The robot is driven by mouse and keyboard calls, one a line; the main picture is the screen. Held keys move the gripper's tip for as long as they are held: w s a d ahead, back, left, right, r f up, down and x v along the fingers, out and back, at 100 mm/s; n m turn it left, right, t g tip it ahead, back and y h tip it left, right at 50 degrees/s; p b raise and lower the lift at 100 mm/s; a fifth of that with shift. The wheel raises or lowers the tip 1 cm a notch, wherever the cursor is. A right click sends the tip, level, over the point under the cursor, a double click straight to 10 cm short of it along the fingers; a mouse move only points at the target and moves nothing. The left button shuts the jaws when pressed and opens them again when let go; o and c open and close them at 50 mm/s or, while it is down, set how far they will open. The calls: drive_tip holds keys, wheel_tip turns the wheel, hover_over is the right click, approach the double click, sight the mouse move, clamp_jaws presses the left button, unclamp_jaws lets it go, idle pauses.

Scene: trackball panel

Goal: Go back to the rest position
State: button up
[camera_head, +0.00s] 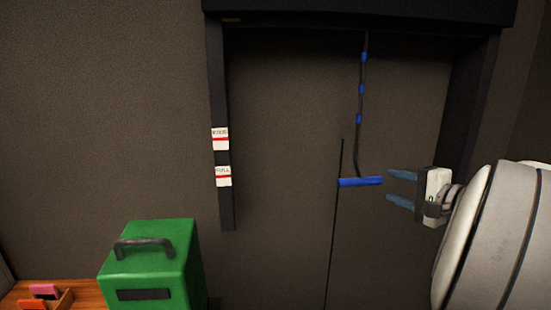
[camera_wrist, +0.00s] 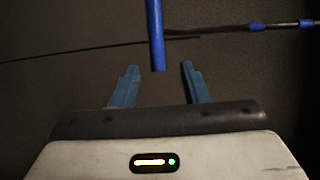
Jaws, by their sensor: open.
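My gripper (camera_head: 388,186) is at the right of the head view, with its two blue fingers spread apart and nothing between them. In the wrist view my gripper (camera_wrist: 157,88) also shows open. A blue bar (camera_head: 360,182) is just left of the fingertips in the head view, at the lower end of a dark cord with blue bands (camera_head: 361,90). In the wrist view the blue bar (camera_wrist: 154,35) points down toward the gap between the fingertips, and its near end appears just beyond them.
A dark frame (camera_head: 217,75) with two white labels (camera_head: 221,139) surrounds the hanging cord. A thin dark line (camera_head: 334,225) runs below the bar. A green box (camera_head: 150,267) with a black handle stands at lower left beside a wooden surface (camera_head: 85,292). The middle left is clear.

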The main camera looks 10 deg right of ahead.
drive_tip(key=s+a+f+n+g+y, duration=0.1)
drive_tip(key=s+a+f+n+g, duration=0.3)
drive_tip(key=a, duration=0.6)
drive_tip(key=s+a+f+n+g, duration=0.1)
drive_tip(key=a+f+n+g, duration=0.2)
drive_tip(key=a+f+g, duration=0.5)
drive_tip(key=s+a+f+n+h, duration=0.2)
drive_tip(key=s+n+h, duration=0.1)
drive_tip(key=s+n, duration=0.1)
drive_tip(key=s+a+f+n+h, duration=0.2)
drive_tip(key=s+a+n+h, duration=0.1)
drive_tip(key=s, duration=0.4)
drive_tip(key=shift+a+f+n, duration=0.35)
drive_tip(key=shift+n, duration=0.25)
drive_tip(key=shift+s, duration=0.1)
drive_tip(key=shift+c, duration=0.5)
